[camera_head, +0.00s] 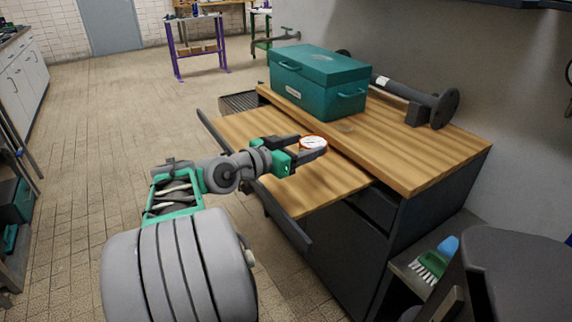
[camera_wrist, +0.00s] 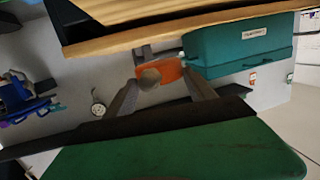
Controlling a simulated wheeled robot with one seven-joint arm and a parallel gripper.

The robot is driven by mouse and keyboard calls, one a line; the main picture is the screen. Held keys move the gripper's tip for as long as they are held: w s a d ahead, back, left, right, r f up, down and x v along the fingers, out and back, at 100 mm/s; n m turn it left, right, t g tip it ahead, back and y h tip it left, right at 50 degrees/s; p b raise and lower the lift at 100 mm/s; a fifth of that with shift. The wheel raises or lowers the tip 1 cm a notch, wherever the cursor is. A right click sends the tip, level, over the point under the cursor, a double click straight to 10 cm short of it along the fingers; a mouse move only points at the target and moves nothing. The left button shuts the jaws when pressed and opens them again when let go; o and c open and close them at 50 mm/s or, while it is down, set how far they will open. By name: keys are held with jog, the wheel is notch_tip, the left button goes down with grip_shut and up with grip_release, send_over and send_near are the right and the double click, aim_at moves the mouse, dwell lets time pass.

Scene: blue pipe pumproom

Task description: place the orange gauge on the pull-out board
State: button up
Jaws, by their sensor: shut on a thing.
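The orange gauge (camera_head: 313,142) has a white round dial and an orange rim. My gripper (camera_head: 311,147) is shut on it, with a finger on either side. In the wrist view the orange gauge body (camera_wrist: 172,71) sits between the two fingertips (camera_wrist: 160,80). The pull-out board (camera_head: 300,190) is a wooden slab sticking out from the front of the dark cabinet. In the head view the gauge shows over the board's back part, near the worktop edge. The height of the gauge above the board is hard to tell.
The fixed wooden worktop (camera_head: 420,155) lies behind the board. It carries a teal toolbox (camera_head: 318,80) and a dark flanged pipe (camera_head: 415,98). A green brush (camera_head: 432,264) lies on a lower shelf at right. The board's front and right parts are bare.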

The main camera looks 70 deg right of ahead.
jog(key=w+d+f, duration=0.1)
jog(key=f, duration=0.1)
jog(key=w+d+f+b, duration=0.1)
jog(key=w+d+f, duration=0.2)
jog(key=w+f, duration=0.1)
jog(key=shift+d+f, duration=0.15)
jog(key=shift+f, duration=0.2)
jog(key=shift+f+b, duration=0.5)
jog(key=shift+f, duration=1)
